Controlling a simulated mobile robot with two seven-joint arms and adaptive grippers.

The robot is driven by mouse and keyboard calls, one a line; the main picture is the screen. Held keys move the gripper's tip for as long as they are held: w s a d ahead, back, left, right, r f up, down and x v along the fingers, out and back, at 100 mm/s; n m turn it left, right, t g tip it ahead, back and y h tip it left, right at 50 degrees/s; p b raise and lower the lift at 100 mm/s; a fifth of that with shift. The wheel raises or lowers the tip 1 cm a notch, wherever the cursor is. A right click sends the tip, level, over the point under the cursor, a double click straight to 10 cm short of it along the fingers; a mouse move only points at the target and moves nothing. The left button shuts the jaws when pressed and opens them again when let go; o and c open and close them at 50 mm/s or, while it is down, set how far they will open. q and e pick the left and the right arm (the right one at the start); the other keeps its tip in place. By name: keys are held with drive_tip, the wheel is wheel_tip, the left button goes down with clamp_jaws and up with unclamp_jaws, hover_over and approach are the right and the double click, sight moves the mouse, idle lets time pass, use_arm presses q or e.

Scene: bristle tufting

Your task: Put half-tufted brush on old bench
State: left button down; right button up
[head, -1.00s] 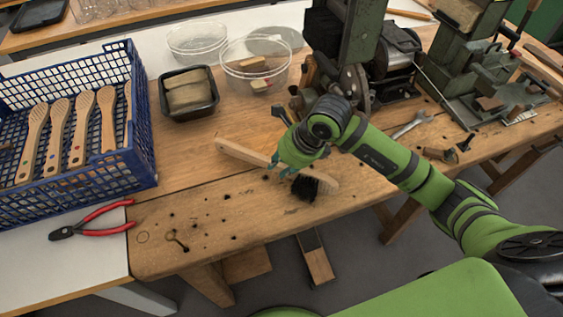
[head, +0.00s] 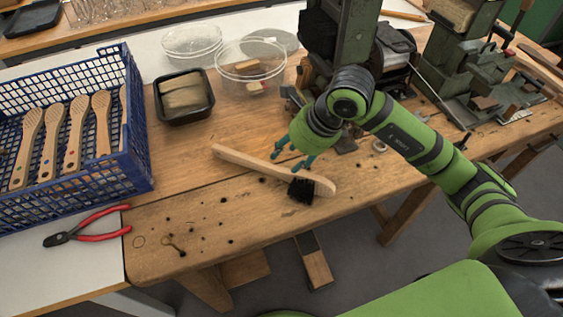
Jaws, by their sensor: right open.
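The half-tufted brush (head: 262,167) lies on the old wooden bench (head: 205,205). It has a long pale wooden handle and a dark tuft of bristles at its right end, with the bristles facing the front edge. My right gripper (head: 292,158) is open, with its teal fingers just behind the brush and a little above it. The fingers look apart from the handle, though the gap is small. My left gripper is not in view.
A blue crate (head: 143,140) with several wooden brush bodies stands at left. Red-handled pliers (head: 98,224) lie in front of it. A black tub (head: 184,113) and clear bowls (head: 250,78) sit behind. A green machine (head: 340,40) stands at back. The bench's front left is mostly clear.

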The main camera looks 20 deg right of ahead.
drive_tip(key=v, duration=0.5)
drive_tip(key=shift+f, duration=0.1)
idle(0.4)
